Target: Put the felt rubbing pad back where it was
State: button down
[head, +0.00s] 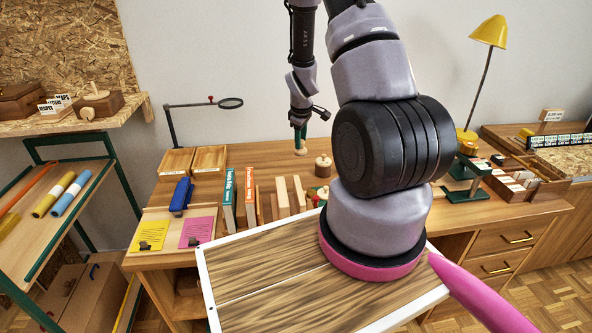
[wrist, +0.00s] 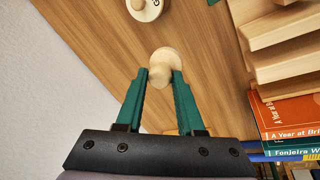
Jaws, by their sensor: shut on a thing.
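My gripper (head: 300,133) hangs over the back of the wooden desk. It also shows in the wrist view (wrist: 163,80), where its two green fingers are closed on the pale rounded knob of a small wooden piece, which I take to be the felt rubbing pad (wrist: 166,60). In the head view the pad (head: 300,151) is a small pale shape below the fingertips. Its underside is hidden, and I cannot tell whether it touches the desk. A brown round block with a knob (head: 323,166) stands just to its right.
Upright books (head: 240,197) and pale wooden slats (head: 290,193) stand in front of the pad. Two shallow wooden trays (head: 192,160) lie at the back left. A yellow lamp (head: 488,32) stands right. A pale disc (wrist: 145,8) lies beyond my fingers.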

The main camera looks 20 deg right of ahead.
aim_at(301, 152)
jog(key=shift+w+d+f, duration=0.15)
jog(key=shift+w+d, duration=0.1)
notch_tip(301, 152, down, 6)
jog(key=shift+w+d+r, duration=0.1)
jog(key=shift+w, duration=0.05)
jog(key=shift+f, duration=2)
jog(key=shift+f, duration=0.1)
jog(key=c, duration=0.5)
grip_release()
